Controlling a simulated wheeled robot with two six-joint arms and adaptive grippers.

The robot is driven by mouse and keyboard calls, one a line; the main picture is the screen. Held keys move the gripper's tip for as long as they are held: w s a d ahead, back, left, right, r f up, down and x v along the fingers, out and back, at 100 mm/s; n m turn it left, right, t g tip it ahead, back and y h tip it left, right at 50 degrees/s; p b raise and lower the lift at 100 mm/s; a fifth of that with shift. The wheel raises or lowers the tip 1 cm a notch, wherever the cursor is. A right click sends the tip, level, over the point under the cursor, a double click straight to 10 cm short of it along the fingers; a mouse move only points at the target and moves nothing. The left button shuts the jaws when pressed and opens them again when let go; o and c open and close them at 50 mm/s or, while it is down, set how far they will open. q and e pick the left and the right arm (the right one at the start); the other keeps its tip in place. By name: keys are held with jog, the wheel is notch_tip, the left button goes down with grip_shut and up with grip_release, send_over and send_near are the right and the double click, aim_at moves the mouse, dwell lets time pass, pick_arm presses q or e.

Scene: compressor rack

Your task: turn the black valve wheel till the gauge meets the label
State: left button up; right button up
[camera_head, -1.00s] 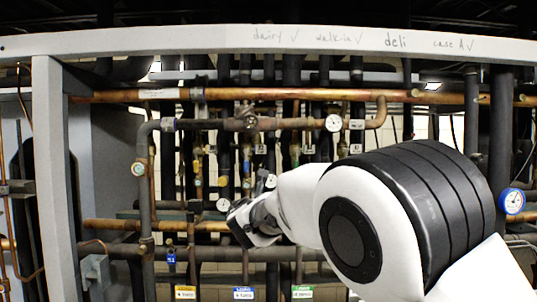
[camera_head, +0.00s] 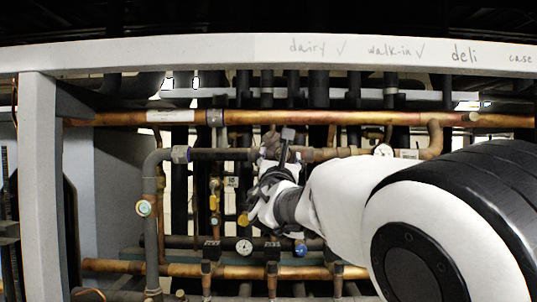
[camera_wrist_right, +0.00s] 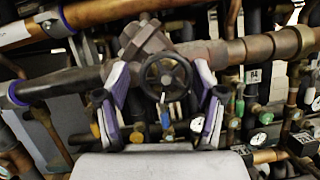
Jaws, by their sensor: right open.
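The black valve wheel (camera_wrist_right: 165,77) sits on a brown valve on the upper pipe, in the middle of the right wrist view. My right gripper (camera_wrist_right: 161,92) is open, with one pale-and-purple finger on each side of the wheel. I cannot tell whether either finger touches the rim. In the head view my right gripper (camera_head: 275,165) is up at this valve and hides most of the wheel. A white round gauge (camera_head: 383,150) is on the same pipe, partly behind my arm, with a pale label (camera_head: 408,154) right beside it. Its needle is too small to read. My left gripper is out of view.
A copper pipe (camera_head: 300,117) runs across above the valve, below the white rack beam (camera_head: 200,52). Another gauge (camera_head: 244,246) and a lower copper pipe (camera_head: 185,269) are below. A grey post (camera_head: 42,180) stands at the left. Pipes crowd the space behind.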

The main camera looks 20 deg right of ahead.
jog(key=s, duration=0.1)
jog(key=s+r, duration=0.1)
jog(key=shift+s+r+h, duration=0.2)
jog(key=shift+s+h, duration=0.1)
jog(key=shift+s, duration=0.1)
jog(key=c, duration=0.7)
jog(key=shift+s, duration=0.15)
jog(key=c, duration=0.5)
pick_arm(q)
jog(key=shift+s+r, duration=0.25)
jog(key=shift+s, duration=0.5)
pick_arm(e)
jog(key=shift+o, duration=0.2)
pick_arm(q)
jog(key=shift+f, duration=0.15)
pick_arm(e)
jog(key=shift+f, duration=0.1)
